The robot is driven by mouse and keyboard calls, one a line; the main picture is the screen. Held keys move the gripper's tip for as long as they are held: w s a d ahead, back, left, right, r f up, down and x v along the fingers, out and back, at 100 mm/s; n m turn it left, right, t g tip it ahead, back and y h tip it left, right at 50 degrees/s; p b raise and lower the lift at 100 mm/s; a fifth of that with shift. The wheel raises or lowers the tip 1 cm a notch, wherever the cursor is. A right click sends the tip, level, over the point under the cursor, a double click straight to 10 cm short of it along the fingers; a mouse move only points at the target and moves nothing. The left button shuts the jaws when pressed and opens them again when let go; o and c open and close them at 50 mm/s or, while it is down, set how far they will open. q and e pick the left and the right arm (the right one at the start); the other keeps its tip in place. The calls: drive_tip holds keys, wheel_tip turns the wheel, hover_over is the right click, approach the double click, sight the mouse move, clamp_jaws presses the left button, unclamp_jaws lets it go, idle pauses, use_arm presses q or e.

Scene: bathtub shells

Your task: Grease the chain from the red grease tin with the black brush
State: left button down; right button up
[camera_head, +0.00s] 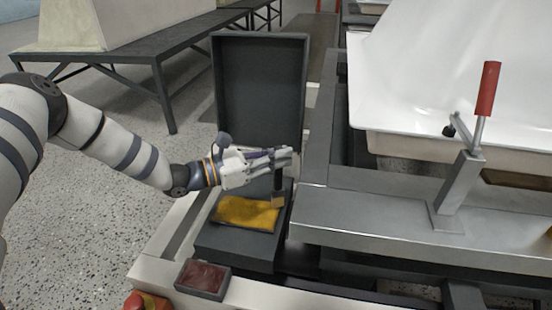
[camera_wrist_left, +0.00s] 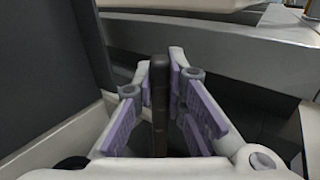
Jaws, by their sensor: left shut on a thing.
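My left gripper (camera_head: 284,158) is shut on the black brush (camera_head: 278,182), whose dark handle hangs upright with a tan bristle end low. In the left wrist view the brush handle (camera_wrist_left: 159,100) stands between the purple-padded fingers (camera_wrist_left: 160,75). The bristle end is beside the right edge of a yellow cloth; I cannot tell whether they touch. The red grease tin (camera_head: 203,278), a small dark rectangular tin with dark red contents, sits on the light frame at the front, lower left of the gripper. I cannot make out the chain. My right gripper is not in view.
A metal beam with a red-handled clamp (camera_head: 486,90) and a white tub shell (camera_head: 450,70) stand right. A red button (camera_head: 134,301) is at the front.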

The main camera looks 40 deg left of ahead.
use_arm(q)
drive_tip(key=shift+a+r, duration=0.15)
drive_tip(key=shift+r, duration=0.75)
drive_tip(key=shift+r+p, duration=0.35)
drive_tip(key=shift+p, duration=0.1)
drive_tip(key=shift+r+p, duration=1.4)
drive_tip(key=shift+r, duration=0.8)
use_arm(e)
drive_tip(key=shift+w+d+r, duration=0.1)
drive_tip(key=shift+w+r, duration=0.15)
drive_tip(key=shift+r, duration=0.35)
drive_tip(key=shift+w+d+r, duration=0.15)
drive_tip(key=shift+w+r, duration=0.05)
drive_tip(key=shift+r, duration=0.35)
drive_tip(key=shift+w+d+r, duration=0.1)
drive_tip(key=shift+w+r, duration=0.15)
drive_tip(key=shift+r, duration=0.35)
